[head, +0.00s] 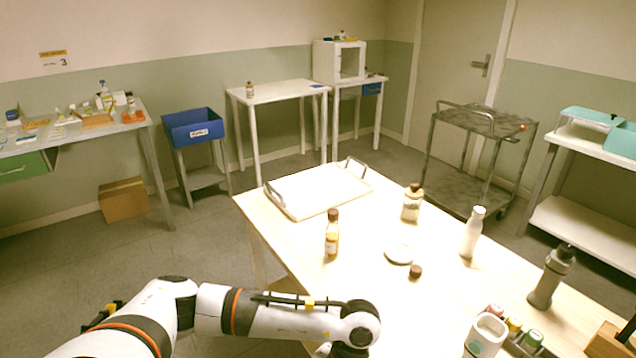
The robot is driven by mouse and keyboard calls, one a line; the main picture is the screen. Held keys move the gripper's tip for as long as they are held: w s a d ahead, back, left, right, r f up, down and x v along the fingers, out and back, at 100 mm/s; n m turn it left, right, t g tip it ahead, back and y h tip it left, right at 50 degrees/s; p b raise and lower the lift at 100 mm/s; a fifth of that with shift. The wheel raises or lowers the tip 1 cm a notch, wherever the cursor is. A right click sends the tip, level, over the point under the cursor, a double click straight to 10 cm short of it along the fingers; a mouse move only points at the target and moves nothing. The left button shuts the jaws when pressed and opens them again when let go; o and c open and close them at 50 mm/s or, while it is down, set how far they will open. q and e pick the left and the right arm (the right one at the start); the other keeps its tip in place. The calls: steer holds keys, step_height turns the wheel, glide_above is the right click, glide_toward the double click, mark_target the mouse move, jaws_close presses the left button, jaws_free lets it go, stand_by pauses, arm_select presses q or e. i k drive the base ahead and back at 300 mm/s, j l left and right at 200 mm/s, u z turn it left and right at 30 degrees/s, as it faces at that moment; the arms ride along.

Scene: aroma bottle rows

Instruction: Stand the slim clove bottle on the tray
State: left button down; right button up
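The slim bottle (332,238) is amber with a brown cap and a pale yellow label. It stands upright on the table, just in front of the tray; its label is too small to read. The tray (318,192) is pale and empty, has two grey handles, and lies at the table's far left corner. My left arm comes in from the lower left, and its wrist bends down at the bottom edge, nearer me than the bottle and apart from it. Its fingers are out of frame. My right gripper is not in view.
A cork-topped jar (411,204), white bottle (472,233), grey bottle (550,277), white dish (399,254) and small brown cap (415,271) stand right of the slim bottle. A white device (485,336) and small colored-cap bottles (514,327) are near.

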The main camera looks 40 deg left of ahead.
mark_target(319, 189)
steer(key=i+j+z, duration=0.1)
steer(key=j, duration=0.55)
steer(key=i+j+z, duration=0.1)
steer(key=j, duration=0.5)
steer(key=i+j+z, duration=0.1)
steer(key=j, duration=0.6)
steer(key=i+j+z, duration=0.1)
steer(key=j, duration=0.55)
